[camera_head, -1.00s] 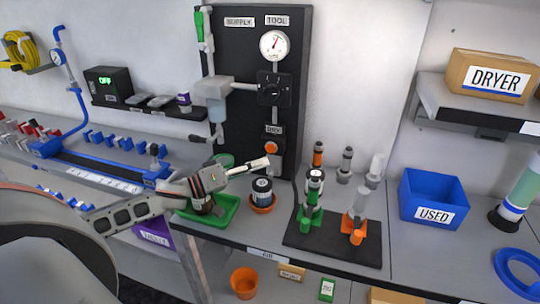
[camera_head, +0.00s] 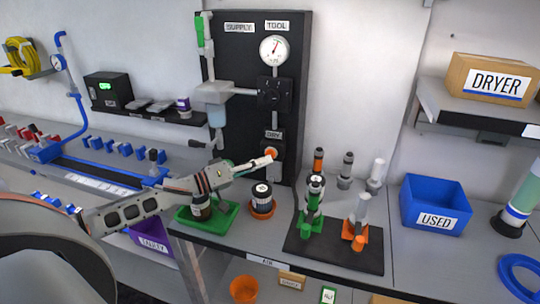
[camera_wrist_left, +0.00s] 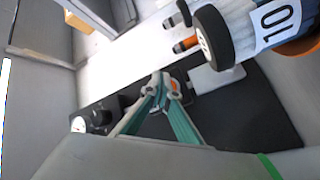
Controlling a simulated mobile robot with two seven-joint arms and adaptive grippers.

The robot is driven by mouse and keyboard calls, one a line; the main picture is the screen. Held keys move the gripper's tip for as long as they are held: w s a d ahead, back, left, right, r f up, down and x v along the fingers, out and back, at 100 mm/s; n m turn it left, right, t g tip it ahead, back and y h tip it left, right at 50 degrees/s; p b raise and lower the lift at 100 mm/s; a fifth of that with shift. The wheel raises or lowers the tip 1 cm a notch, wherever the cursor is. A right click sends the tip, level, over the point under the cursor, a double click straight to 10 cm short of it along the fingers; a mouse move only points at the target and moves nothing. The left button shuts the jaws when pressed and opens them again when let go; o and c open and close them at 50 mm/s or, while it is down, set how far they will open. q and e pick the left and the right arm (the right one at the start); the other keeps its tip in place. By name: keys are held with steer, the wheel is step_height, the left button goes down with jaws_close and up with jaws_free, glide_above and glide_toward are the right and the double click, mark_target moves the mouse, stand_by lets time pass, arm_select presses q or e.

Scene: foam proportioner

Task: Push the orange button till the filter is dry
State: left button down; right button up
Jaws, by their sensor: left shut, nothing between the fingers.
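The orange button (camera_head: 271,152) is on the black panel (camera_head: 295,60), under the DRY label. My left gripper (camera_head: 266,161) is shut and empty, with its fingertips right at the button and partly covering it. In the left wrist view, the shut fingertips (camera_wrist_left: 163,80) overlap the orange button (camera_wrist_left: 175,85); I cannot tell whether it is pressed in. A filter unit with a clear bluish bowl (camera_head: 217,116) hangs at the panel's left; I cannot tell whether moisture is inside. My right gripper is out of view.
A green tray (camera_head: 222,222) with a dark jar (camera_head: 201,209) sits below my left gripper. A labelled canister (camera_head: 261,197) stands in an orange dish beside it. A black mat (camera_head: 310,252) with green and orange stands lies to the right. A round gauge (camera_head: 273,49) tops the panel.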

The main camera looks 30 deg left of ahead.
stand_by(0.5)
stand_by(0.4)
arm_select(q)
steer(key=shift+w+a+p, duration=0.1)
steer(key=shift+w+p, duration=0.2)
steer(key=shift+w, duration=0.1)
steer(key=shift+w+a, duration=0.1)
steer(key=shift+w, duration=0.35)
stand_by(0.7)
steer(key=shift+s+p, duration=0.2)
steer(key=shift+p, duration=0.2)
steer(key=shift+s+d+p, duration=0.2)
steer(key=shift+s+p, duration=0.45)
